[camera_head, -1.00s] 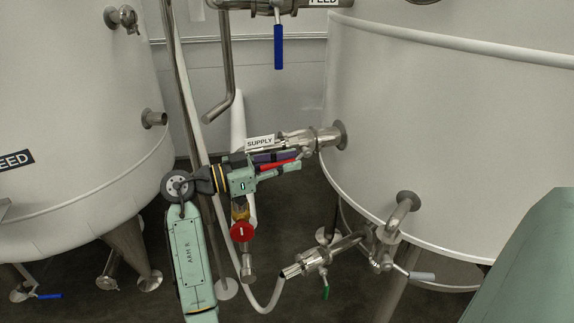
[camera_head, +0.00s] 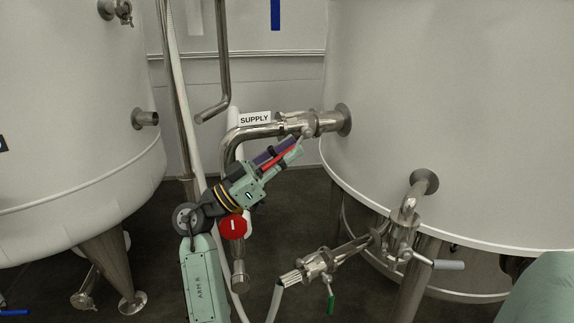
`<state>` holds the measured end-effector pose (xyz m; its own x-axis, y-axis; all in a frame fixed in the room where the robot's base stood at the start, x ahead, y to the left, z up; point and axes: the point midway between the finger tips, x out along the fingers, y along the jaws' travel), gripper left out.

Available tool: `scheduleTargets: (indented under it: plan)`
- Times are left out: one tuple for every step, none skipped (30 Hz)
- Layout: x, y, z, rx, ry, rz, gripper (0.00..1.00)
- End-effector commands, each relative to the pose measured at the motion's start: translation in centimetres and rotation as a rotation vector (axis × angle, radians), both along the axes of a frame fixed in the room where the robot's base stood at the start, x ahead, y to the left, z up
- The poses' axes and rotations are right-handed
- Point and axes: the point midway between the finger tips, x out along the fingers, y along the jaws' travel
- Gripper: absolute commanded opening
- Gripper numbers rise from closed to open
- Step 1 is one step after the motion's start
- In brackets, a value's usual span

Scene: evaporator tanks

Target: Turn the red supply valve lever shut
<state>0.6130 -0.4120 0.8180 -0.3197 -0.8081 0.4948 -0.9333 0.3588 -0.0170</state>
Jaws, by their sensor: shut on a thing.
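The red supply valve lever (camera_head: 277,159) shows as a short red bar below the pipe labelled SUPPLY (camera_head: 255,119). It slants from upper right, near the valve body (camera_head: 309,127), down to lower left. My gripper (camera_head: 280,157) comes up from the lower left and is shut on the lever, with its fingers along both sides of it. The fingers and the gripper body hide part of the lever, including its lower end.
The large tank (camera_head: 440,110) stands close on the right, another tank (camera_head: 70,110) on the left. A red round knob (camera_head: 232,227) sits just below my gripper. A lower valve with a green handle (camera_head: 330,303) and a grey-handled one (camera_head: 447,265) lie below right. Vertical pipes pass behind my arm.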

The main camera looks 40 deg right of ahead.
Motion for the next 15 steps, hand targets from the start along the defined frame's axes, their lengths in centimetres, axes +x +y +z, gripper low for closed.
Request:
scheduleTargets:
  plan:
    - [-0.53, -0.20, -0.48, 0.001, -0.005, -0.014, 0.00]
    - [-0.52, -0.20, -0.45, -0.002, -0.004, -0.014, 0.00]
    - [-0.51, -0.21, -0.40, -0.005, -0.002, -0.013, 0.00]
    - [-0.51, -0.21, -0.37, -0.006, -0.002, -0.013, 0.00]
    - [-0.50, -0.21, -0.33, -0.008, -0.001, -0.013, 0.00]
    - [-0.50, -0.21, -0.30, -0.008, -0.002, -0.012, 0.00]
    - [-0.50, -0.21, -0.28, -0.009, -0.002, -0.012, 0.00]
    - [-0.50, -0.21, -0.26, -0.009, -0.002, -0.012, 0.00]
    - [-0.50, -0.22, -0.25, -0.008, -0.002, -0.012, 0.00]
    - [-0.51, -0.21, -0.25, -0.008, -0.002, -0.012, 0.00]
    - [-0.50, -0.22, -0.25, -0.008, -0.002, -0.012, 0.00]
    - [-0.51, -0.22, -0.25, -0.008, -0.002, -0.012, 0.00]
    - [-0.51, -0.22, -0.25, -0.008, -0.002, -0.012, 0.00]
    - [-0.51, -0.22, -0.25, -0.008, -0.002, -0.012, 0.00]
    - [-0.51, -0.22, -0.25, -0.008, -0.002, -0.012, 0.16]
